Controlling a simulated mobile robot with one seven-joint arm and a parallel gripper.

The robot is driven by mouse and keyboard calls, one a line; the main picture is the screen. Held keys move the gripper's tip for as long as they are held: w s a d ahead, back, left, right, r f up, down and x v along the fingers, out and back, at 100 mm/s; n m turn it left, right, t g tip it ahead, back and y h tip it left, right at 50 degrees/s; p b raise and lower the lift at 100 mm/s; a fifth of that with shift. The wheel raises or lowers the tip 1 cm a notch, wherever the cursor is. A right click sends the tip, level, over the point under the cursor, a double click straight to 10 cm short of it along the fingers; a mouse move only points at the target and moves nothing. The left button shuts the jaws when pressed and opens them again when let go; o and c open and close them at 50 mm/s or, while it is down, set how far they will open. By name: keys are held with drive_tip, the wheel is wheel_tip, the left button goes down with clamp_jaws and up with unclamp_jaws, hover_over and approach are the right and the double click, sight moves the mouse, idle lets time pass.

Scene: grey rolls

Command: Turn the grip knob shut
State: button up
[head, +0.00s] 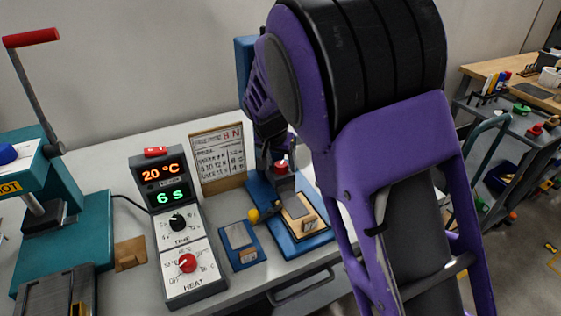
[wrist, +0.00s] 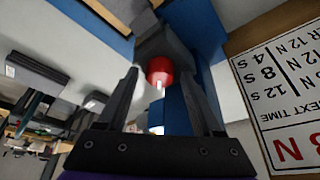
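A red knob (head: 281,166) with a small white mark sits on the upright of the blue stand (head: 302,248), which I take to be the grip knob. It also shows in the wrist view as a red knob (wrist: 159,68) on a dark grey block. My gripper (wrist: 159,82) is open, with one finger on each side of the red knob and a visible gap to both. In the head view my gripper (head: 270,150) is at the knob, partly hidden by my purple arm. The lower part of the stand carries a tan block.
A grey control box (head: 196,281) with a black TIME knob, a red HEAT knob and displays of 20 °C and 6 S stands left. A notice board (head: 218,158) stands close behind my gripper. A small blue plate (head: 242,246) lies in front, and a teal press (head: 88,233) stands far left.

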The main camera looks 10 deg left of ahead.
drive_tip(key=shift+o, duration=0.2)
drive_tip(key=shift+r, duration=0.1)
drive_tip(key=p+v, duration=0.2)
drive_tip(key=v, duration=1.5)
drive_tip(key=shift+s+r, duration=0.1)
drive_tip(key=shift+r, duration=0.05)
